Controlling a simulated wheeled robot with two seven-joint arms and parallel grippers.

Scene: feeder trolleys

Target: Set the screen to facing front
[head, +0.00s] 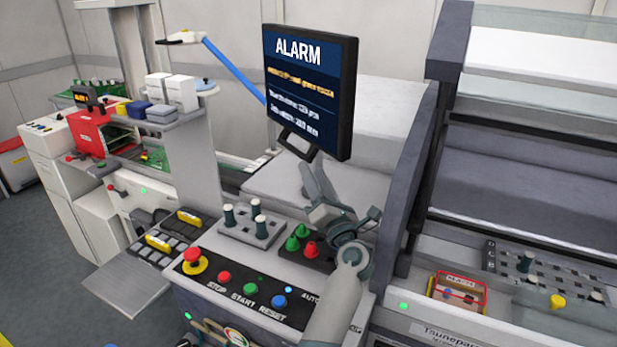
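The screen (308,95) is a dark panel with a black frame that reads ALARM in white, with orange and white lines below. It stands above the control panel, its face turned somewhat to the left and its right side edge showing. A dark handle (290,147) hangs at its lower edge. My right gripper is not in view.
The control panel (231,292) below has a red emergency button (192,258), several push buttons and green and red pegs (302,239). A grey block with dark pegs (252,226) stands behind it. A grey machine column (420,130) rises close on the right.

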